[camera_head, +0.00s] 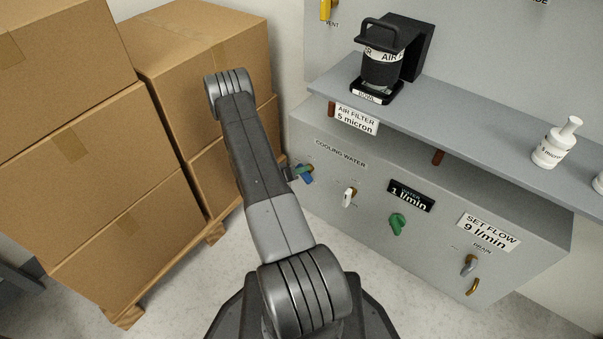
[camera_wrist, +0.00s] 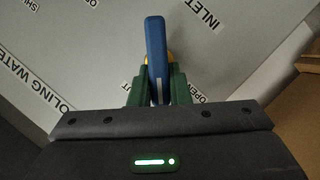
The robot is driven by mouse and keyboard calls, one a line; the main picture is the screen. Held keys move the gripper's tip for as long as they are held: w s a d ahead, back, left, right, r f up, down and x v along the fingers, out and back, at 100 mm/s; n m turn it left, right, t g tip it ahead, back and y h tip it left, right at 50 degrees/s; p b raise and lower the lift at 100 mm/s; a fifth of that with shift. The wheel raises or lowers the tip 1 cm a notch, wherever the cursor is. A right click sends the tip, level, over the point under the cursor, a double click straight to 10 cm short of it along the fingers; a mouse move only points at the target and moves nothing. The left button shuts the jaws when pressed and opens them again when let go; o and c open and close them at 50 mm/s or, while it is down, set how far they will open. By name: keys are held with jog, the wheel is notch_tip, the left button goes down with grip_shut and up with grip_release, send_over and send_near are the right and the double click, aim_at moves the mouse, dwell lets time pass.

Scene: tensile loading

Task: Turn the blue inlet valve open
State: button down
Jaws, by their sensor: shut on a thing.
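The blue inlet valve handle (camera_head: 306,176) is on the grey cooling water panel (camera_head: 330,185), at its left end. In the wrist view the blue handle (camera_wrist: 156,55) stands between the two green fingers of my gripper (camera_wrist: 158,88), which is shut on it. Some yellow of the valve body shows behind the handle. The labels INLET, OPEN and part of SHUT show around it on the panel. In the head view my gripper (camera_head: 291,173) is mostly hidden behind my arm, with only its edge showing beside the handle.
A white valve (camera_head: 348,197), a green valve (camera_head: 397,224) and a grey drain valve (camera_head: 468,264) sit to the right on the panel. A shelf (camera_head: 450,115) with an air filter (camera_head: 384,66) juts out above. Stacked cardboard boxes (camera_head: 110,165) stand close on the left.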

jog(key=n+h+b, duration=0.1)
jog(key=f+n+b, duration=0.1)
jog(key=n, duration=0.1)
jog(key=shift+w+a+h+b, duration=0.2)
jog(key=shift+h+b, duration=0.1)
jog(key=shift+h, duration=0.1)
jog(key=shift+f+n+t+h+b, duration=0.15)
jog(key=shift+n+h+b, duration=0.3)
jog(key=shift+n, duration=0.55)
jog(key=shift+f+n+t+h+b, duration=0.2)
jog(key=shift+n+b, duration=0.4)
jog(key=shift+n, duration=0.4)
jog(key=shift+r, duration=0.15)
jog(key=c, duration=1.4)
grip_release()
jog(key=shift+o, duration=0.2)
jog(key=shift+a, duration=0.1)
jog(key=p+v, duration=0.2)
jog(key=v, duration=0.5)
jog(key=shift+a, duration=0.2)
jog(key=shift+s, duration=0.1)
